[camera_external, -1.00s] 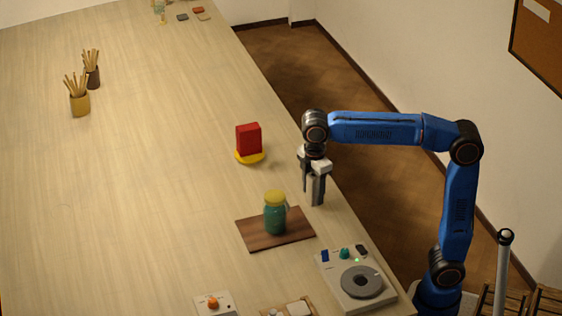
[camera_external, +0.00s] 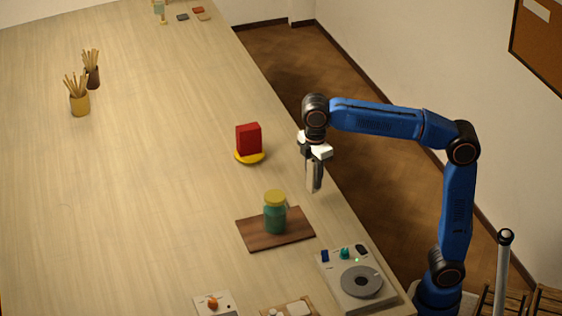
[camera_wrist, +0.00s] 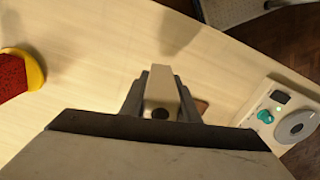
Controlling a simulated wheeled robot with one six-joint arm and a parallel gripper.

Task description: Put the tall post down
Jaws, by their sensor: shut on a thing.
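My gripper (camera_external: 314,188) hangs downward over the right edge area of the long table (camera_external: 150,190). It is shut on the tall post (camera_wrist: 161,88), a pale block with a dark round mark on its near end, seen between the grey fingers in the wrist view. In the external view the post is hard to tell apart from the fingers. The post's lower end is hidden, and I cannot tell its exact height above the tabletop.
A red block (camera_external: 248,139) on a yellow disc (camera_external: 249,158) stands left of my gripper. A yellow-lidded teal jar (camera_external: 275,214) stands on a brown board (camera_external: 255,238) nearer the camera. A device with a grey dial (camera_external: 361,282) sits front right. Table left of the red block is clear.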

